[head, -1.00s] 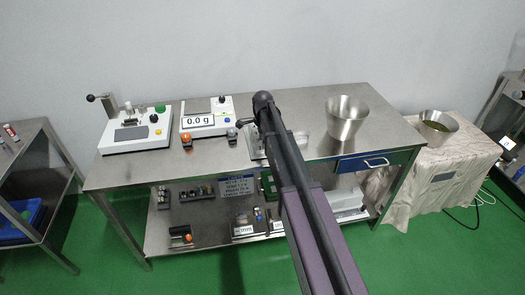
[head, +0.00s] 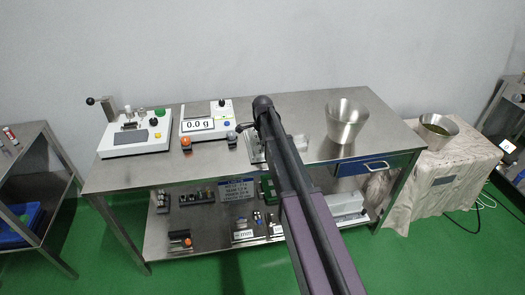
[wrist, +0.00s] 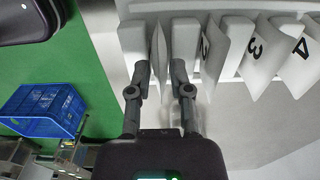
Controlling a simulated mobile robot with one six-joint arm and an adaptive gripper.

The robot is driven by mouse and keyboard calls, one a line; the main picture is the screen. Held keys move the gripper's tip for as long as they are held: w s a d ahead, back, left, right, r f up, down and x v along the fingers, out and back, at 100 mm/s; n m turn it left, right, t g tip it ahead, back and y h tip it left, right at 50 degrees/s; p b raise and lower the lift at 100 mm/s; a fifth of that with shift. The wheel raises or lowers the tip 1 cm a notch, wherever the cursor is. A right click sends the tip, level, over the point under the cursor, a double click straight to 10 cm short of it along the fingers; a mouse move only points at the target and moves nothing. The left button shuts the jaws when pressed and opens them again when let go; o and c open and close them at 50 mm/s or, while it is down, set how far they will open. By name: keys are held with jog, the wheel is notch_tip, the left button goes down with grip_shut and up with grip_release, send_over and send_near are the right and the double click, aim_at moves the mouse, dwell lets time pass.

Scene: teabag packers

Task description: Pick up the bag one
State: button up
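In the wrist view, several white bags stand in a row along a white rack (wrist: 125,8). The leftmost bag (wrist: 162,45) is thin and nearly edge-on, and no number shows on it. Bags marked 2 (wrist: 207,48), 3 (wrist: 252,50) and 4 (wrist: 298,50) follow to its right. My gripper (wrist: 160,68) is open, with a fingertip on each side of the leftmost bag and gaps visible beside it. In the head view my arm hides the gripper and most of the rack.
The steel table (head: 225,165) carries a white sealing device (head: 135,133), a scale (head: 205,120) reading 0.0 g and a metal bucket (head: 346,122). A blue crate (wrist: 42,110) shows at left in the wrist view. A draped stand (head: 440,175) is at right.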

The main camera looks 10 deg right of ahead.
jog(key=shift+c, duration=0.5)
jog(key=shift+r, duration=0.15)
notch_tip(320, 180, up, 4)
jog(key=p, duration=0.4)
jog(key=s+d+p, duration=0.1)
jog(key=s, duration=1.5)
jog(key=shift+r, duration=0.4)
jog(key=shift+a, duration=0.1)
